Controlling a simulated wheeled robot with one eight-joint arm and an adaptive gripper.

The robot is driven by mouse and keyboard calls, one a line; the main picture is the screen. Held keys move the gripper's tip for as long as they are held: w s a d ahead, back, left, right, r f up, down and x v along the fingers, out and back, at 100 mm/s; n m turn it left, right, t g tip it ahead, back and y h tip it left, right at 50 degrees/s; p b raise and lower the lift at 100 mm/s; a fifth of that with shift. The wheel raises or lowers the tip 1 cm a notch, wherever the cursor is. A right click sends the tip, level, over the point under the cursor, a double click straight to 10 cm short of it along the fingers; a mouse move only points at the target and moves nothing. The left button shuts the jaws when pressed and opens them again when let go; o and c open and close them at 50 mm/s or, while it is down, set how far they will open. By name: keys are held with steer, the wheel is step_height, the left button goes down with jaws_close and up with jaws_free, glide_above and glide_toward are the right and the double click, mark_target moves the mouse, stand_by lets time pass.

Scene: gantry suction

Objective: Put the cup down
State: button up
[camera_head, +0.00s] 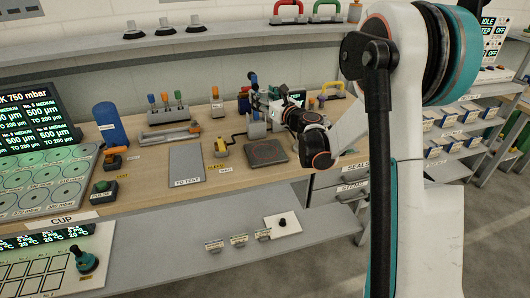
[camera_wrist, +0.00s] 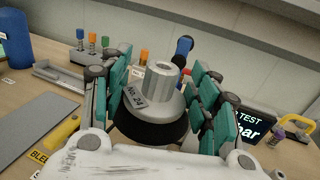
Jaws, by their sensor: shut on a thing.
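The cup is a suction cup (camera_wrist: 150,128) with a wide black rubber skirt, a grey metal collar and a hex fitting on top. Its tag appears to read "No. 24". In the wrist view my gripper (camera_wrist: 155,88) is shut on it, with teal-padded fingers on its left and right sides. The cup looks roughly upright. In the head view my gripper (camera_head: 262,98) is over the back of the wooden bench (camera_head: 145,182), behind the dark square plate (camera_head: 266,152). The cup is hard to make out there, and whether it touches anything beneath is hidden.
A grey mat marked "TO TEST" (camera_head: 187,163) lies bare on the bench. A yellow-based bleed valve (camera_head: 221,150) stands between it and the dark plate. A blue cylinder (camera_head: 110,124), a row of coloured-handled tools (camera_head: 167,112) and a small display (camera_wrist: 248,128) stand around.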

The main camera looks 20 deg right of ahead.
steer(key=f+b, duration=0.2)
steer(key=f, duration=0.4)
steer(key=f+b, duration=0.3)
steer(key=f, duration=0.4)
steer(key=f+b, duration=0.2)
steer(key=f, duration=0.5)
steer(key=shift+d, duration=0.3)
steer(key=o, duration=1.1)
steer(key=shift+f, duration=0.1)
